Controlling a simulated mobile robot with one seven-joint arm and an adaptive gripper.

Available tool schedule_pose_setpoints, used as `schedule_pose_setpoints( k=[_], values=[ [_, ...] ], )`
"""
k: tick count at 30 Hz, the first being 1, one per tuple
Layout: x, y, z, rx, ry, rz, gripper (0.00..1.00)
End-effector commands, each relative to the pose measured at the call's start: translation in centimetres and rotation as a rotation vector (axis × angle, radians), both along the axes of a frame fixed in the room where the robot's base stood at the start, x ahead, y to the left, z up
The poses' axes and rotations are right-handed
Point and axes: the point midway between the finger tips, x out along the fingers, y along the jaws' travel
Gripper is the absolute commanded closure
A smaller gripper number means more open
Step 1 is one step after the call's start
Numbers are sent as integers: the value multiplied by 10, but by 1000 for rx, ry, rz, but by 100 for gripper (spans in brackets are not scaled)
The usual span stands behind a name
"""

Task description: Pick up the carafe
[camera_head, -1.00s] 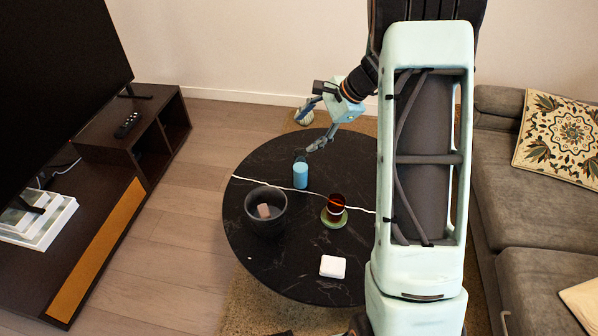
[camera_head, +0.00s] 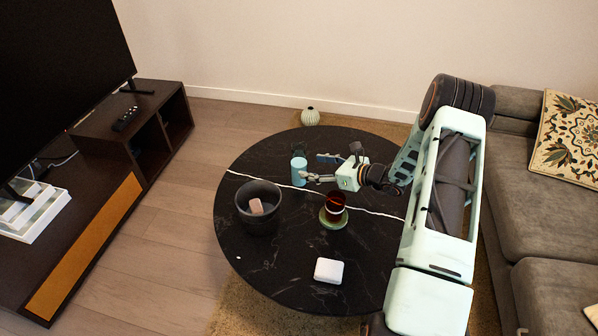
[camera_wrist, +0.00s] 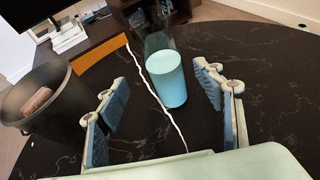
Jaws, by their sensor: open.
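The carafe (camera_head: 299,171) stands on the round black table, a blue lower body with a dark, see-through upper part. In the wrist view its blue body (camera_wrist: 167,80) is ahead of the fingers, between their lines. My gripper (camera_head: 312,168) is just right of the carafe in the head view, low over the table. Its two blue-padded fingers (camera_wrist: 160,90) are spread wide with nothing between them. I cannot tell from the head view whether a finger touches the carafe.
A dark pot (camera_head: 258,222) holding a brownish block stands left of the carafe. A white box (camera_head: 328,270) lies nearer. The table's far part is clear.

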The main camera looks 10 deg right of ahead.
Motion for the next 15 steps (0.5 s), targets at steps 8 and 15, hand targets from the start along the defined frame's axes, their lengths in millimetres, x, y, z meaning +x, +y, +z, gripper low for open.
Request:
schedule_pose_setpoints(
  k=[8,15],
  values=[
    [24,21,-17,-2,1,4,38],
    [49,39,-34,-3,-1,4,38]
  ],
)
